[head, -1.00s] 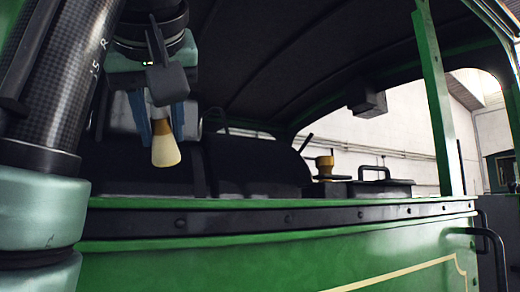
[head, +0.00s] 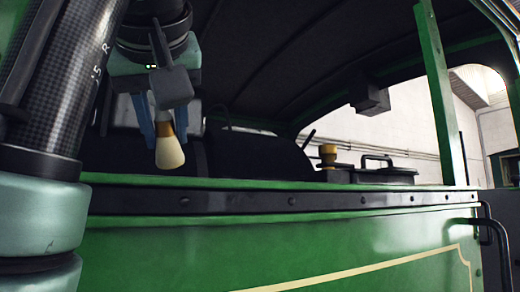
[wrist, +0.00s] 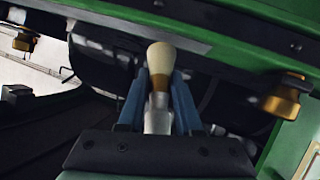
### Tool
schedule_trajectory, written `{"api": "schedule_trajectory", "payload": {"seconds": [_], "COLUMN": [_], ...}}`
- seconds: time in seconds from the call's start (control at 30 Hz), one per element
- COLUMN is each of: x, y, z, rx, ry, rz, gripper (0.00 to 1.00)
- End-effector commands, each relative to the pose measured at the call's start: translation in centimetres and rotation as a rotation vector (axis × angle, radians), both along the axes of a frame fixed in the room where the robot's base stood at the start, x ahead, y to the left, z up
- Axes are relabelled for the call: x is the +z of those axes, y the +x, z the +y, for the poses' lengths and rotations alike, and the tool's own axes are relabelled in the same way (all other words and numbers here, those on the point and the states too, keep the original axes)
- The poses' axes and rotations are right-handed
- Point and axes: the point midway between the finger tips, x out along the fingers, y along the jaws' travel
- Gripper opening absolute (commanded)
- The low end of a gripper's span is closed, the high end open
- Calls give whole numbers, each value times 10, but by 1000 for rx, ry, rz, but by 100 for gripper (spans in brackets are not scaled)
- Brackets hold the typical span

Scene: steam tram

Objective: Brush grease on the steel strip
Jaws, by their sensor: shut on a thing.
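My gripper (head: 165,122), with blue fingers, is shut on a brush (head: 169,152) with pale cream bristles and a tan collar. The bristles point down in the head view, just above the green panel's top edge. The brush also shows in the wrist view (wrist: 159,72), its grey handle between the fingers. A flat grey strip (wrist: 130,25), likely the steel strip, lies along the green ledge beyond the bristle tip in the wrist view. I cannot tell whether the bristles touch it. The strip is not distinguishable in the head view.
A black riveted band (head: 330,200) runs along the green side panel (head: 350,240). A brass-coloured cup (head: 327,153) stands by a black lid with a handle (head: 378,165). A green post (head: 437,95) rises at the right, under a dark roof (head: 300,60). A brass fitting (wrist: 281,98) lies right of the fingers.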

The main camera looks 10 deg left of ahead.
Motion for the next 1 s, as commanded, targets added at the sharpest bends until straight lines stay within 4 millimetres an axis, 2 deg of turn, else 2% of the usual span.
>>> {"api": "schedule_trajectory", "payload": {"seconds": [0.67, 1.0], "x": [-9, -7], "y": [1, 16], "z": [-2, -24], "rx": [0, -1], "ry": [0, 1], "rz": [0, 0], "gripper": [0, 0]}}
